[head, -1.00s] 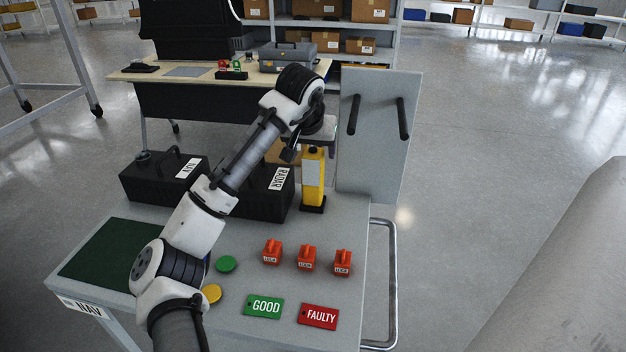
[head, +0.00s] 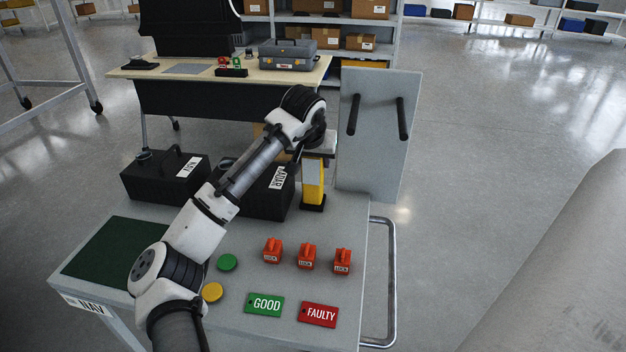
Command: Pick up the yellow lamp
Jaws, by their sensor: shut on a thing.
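The yellow lamp (head: 313,183) stands upright on the grey cart top, on its black base, right of the black RADAR case. It has a pale panel on its side. My gripper (head: 314,156) is at the lamp's upper end, coming from above, and is shut on it. The lamp's top is hidden by my gripper and wrist. The fingers themselves are hard to make out. The lamp's base still appears to be at the cart top.
The RADAR case (head: 262,196) and NAV case (head: 165,176) stand left of the lamp. A grey upright panel with two black handles (head: 378,135) is behind right. Orange locks (head: 306,257), a GOOD tag (head: 264,306) and a FAULTY tag (head: 318,315) lie in front.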

